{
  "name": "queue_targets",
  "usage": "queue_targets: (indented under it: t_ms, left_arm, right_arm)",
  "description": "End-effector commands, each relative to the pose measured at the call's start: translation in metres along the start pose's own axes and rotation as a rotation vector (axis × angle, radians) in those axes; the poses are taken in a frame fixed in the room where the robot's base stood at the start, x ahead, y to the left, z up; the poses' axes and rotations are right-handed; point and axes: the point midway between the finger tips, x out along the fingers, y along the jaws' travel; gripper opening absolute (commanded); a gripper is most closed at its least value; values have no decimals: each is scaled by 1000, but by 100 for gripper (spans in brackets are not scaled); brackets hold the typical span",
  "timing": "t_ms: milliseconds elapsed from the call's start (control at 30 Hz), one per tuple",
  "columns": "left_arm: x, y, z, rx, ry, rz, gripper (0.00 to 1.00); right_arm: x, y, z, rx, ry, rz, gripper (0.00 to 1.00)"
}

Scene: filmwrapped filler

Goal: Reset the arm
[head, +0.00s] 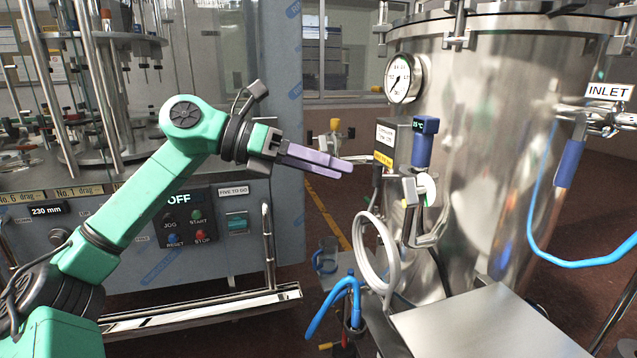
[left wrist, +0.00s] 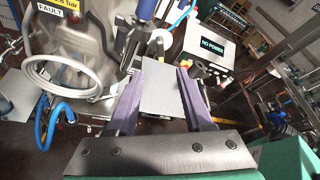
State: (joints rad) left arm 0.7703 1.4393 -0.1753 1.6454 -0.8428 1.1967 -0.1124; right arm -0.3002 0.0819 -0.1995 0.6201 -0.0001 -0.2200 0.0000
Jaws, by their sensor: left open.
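My left arm (head: 145,185) is green and comes in from the left, bent up at the elbow and reaching right. My left gripper (head: 344,166) has purple fingers and points right, in front of the gap between the machine and the steel tank. In the left wrist view the gripper (left wrist: 159,78) has its two fingers apart with nothing held between them. A flat grey surface shows beyond them. My right gripper is not in view.
A steel tank (head: 470,160) with a gauge (head: 403,78) stands right of the gripper. A blue-topped valve (head: 424,142) and white coiled hose (head: 391,262) are near it. The filling machine's button panel (head: 187,222) is behind the arm. A grey flat top (head: 475,325) lies lower right.

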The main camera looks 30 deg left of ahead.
Motion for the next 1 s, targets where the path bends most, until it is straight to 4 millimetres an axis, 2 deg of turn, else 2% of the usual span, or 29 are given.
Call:
queue_targets:
  t_ms: [33, 200, 633, 733, 767, 867, 933, 1000]
  left_arm:
    - [-7, 3, -2, -1, -1, 3, 51]
    - [-20, 0, 0, 0, 0, -1, 51]
    - [-20, 0, 1, -1, 0, -1, 51]
    - [-14, 9, 8, -60, -35, -39, 51]
    - [-9, 18, 13, -110, -65, -68, 51]
    - [13, 76, 31, -391, -230, -183, 51]
    - [29, 138, 27, -641, -368, -228, 51]
    - [44, 200, 6, -875, -490, -233, 51]
  right_arm:
    - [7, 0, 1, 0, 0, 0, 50]
    - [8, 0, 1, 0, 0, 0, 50]
    - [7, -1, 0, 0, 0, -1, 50]
    - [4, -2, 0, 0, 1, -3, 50]
    - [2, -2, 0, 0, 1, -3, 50]
    - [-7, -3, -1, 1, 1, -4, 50]
    - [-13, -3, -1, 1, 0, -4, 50]
    - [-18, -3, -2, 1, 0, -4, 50]
